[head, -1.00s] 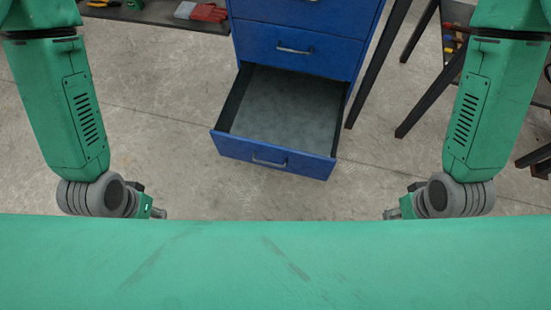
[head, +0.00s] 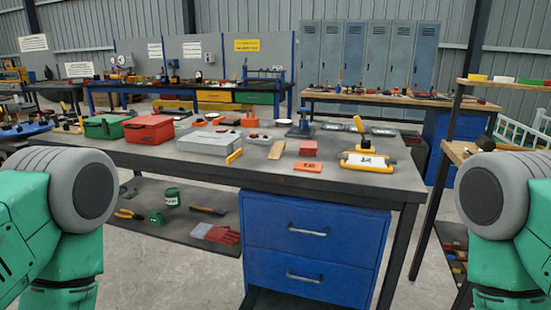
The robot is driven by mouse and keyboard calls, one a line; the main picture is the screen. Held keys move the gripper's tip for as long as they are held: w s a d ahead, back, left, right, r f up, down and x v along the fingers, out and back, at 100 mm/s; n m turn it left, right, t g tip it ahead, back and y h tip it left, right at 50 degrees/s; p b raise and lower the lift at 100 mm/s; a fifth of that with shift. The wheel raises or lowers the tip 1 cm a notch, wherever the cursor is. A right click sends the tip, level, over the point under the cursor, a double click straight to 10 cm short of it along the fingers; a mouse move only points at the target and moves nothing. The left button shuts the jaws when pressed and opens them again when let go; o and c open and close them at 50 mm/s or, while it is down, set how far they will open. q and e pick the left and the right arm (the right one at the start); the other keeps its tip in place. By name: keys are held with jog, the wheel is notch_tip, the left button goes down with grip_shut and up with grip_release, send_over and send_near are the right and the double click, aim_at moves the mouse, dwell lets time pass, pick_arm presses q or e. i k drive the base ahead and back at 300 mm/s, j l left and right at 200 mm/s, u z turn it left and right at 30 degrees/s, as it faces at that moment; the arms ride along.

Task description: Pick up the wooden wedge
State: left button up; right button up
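A small tan wooden piece, which looks like the wooden wedge (head: 277,149), lies on the grey workbench top (head: 225,168) near its middle. Nothing covers it. Neither of my grippers is in view. Only parts of my two green and grey arms show, at the lower left and lower right edges, well apart from the wooden piece.
Around it are a grey case (head: 209,143), a red toolbox (head: 149,129), a red box (head: 309,148), an orange block (head: 308,167) and a yellow-handled tool (head: 369,160). A blue drawer cabinet (head: 263,232) stands under the bench. A shelf stands at right.

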aim_at(277, 150)
jog(key=j+z, duration=0.15)
jog(key=z, duration=0.3)
jog(key=i+j+z, duration=0.1)
jog(key=z, duration=0.35)
jog(key=j+z, duration=0.3)
jog(key=z, duration=0.15)
jog(key=j+z, duration=0.2)
jog(key=z, duration=0.25)
jog(key=j+z, duration=0.15)
jog(key=z, duration=0.25)
jog(key=k, duration=0.05)
